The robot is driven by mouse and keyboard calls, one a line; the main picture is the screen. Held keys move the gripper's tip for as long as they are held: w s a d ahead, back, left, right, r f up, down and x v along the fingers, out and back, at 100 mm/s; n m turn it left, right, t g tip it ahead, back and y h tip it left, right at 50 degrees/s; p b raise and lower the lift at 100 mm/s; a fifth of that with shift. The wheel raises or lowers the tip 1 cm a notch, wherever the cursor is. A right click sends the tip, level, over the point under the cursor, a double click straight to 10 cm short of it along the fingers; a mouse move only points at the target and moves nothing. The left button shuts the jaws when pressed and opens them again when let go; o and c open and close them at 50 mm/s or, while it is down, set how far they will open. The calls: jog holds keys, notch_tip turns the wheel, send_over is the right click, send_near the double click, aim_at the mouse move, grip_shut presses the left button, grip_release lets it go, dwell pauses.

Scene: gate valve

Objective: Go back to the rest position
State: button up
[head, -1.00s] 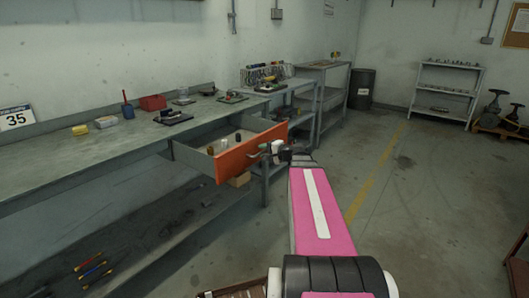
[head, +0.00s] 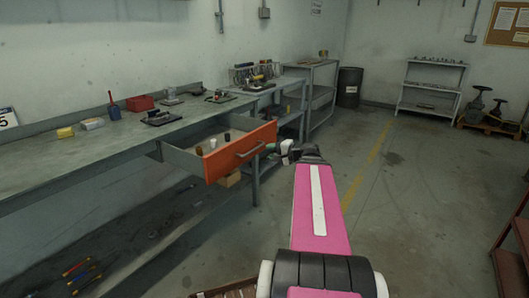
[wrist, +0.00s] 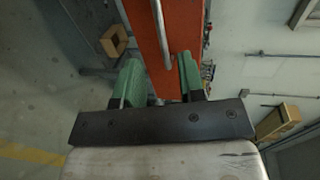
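The orange-fronted drawer (head: 225,158) is pulled out of the workbench in the head view, with several small items inside. Its metal bar handle (head: 250,151) is bare in the head view. My gripper (head: 269,149) is just to the right of the handle and looks apart from it. In the wrist view, my gripper's (wrist: 160,64) two green fingers are spread with a gap between them. The orange drawer front (wrist: 178,20) and its handle (wrist: 160,30) show ahead, beyond the gap. Nothing is held between the fingers.
The workbench (head: 60,165) runs along the left wall with a red box (head: 140,103) on top. A shelf unit (head: 318,95) and dark bin (head: 349,88) stand at the back. A red rack (head: 510,255) is at the right edge. The floor (head: 410,200) to the right is open.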

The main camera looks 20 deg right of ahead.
jog(key=shift+s+d+r, duration=0.1)
jog(key=shift+s+d, duration=0.25)
jog(key=shift+s, duration=0.1)
jog(key=s+a+f+n+g+h, duration=0.3)
jog(key=a+f, duration=0.3)
jog(key=f, duration=0.2)
jog(key=s+a+f+n+g+h, duration=0.3)
jog(key=s+a+f+n+g, duration=0.1)
jog(key=f, duration=0.5)
jog(key=s+a+f+n+g+h, duration=0.3)
jog(key=a+f+g, duration=0.2)
jog(key=a+f, duration=0.3)
jog(key=shift+s+a+f+n+g, duration=0.3)
jog(key=shift+s+a+f+n, duration=0.05)
jog(key=shift+s+a+n, duration=0.1)
